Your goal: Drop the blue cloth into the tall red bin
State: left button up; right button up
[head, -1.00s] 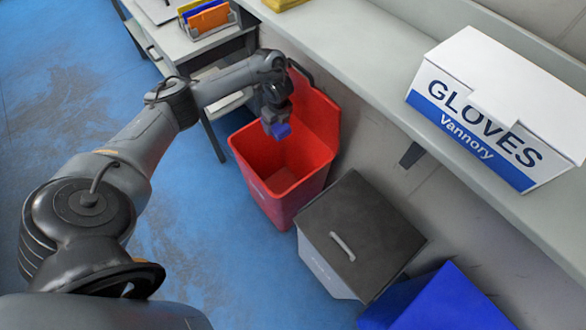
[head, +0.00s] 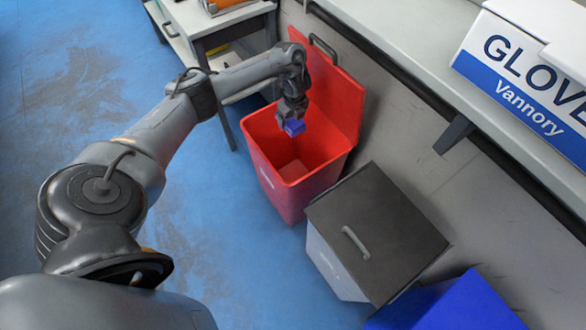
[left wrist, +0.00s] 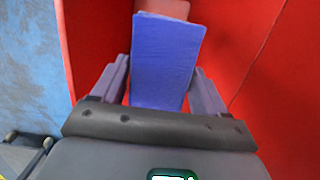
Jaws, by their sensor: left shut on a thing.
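The tall red bin (head: 334,141) stands open on the floor with its lid raised against the wall side. My left gripper (head: 291,120) is over the bin's mouth, pointing down. It is shut on the blue cloth (head: 295,127), a small folded piece. In the left wrist view the cloth (left wrist: 165,62) sits between the two fingers, with the bin's red walls (left wrist: 255,60) around it. The bin's inside below the cloth looks empty in the head view. My right gripper is not in view.
A grey bin with a dark lid (head: 385,225) and a blue bin (head: 455,305) stand to the right of the red bin. A shelf with a glove box (head: 515,85) runs along the right. A small table (head: 235,20) stands behind.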

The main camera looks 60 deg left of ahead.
pick_arm(q)
jog(key=shift+f, duration=0.1)
jog(key=o, duration=1)
jog(key=shift+o, duration=0.2)
jog(key=shift+r+p, duration=0.55)
jog(key=shift+r, duration=0.1)
notch_tip(320, 180, up, 9)
jog(key=d+p, duration=0.1)
jog(key=p, duration=0.7)
jog(key=shift+d+r, duration=0.2)
jog(key=shift+d, duration=0.1)
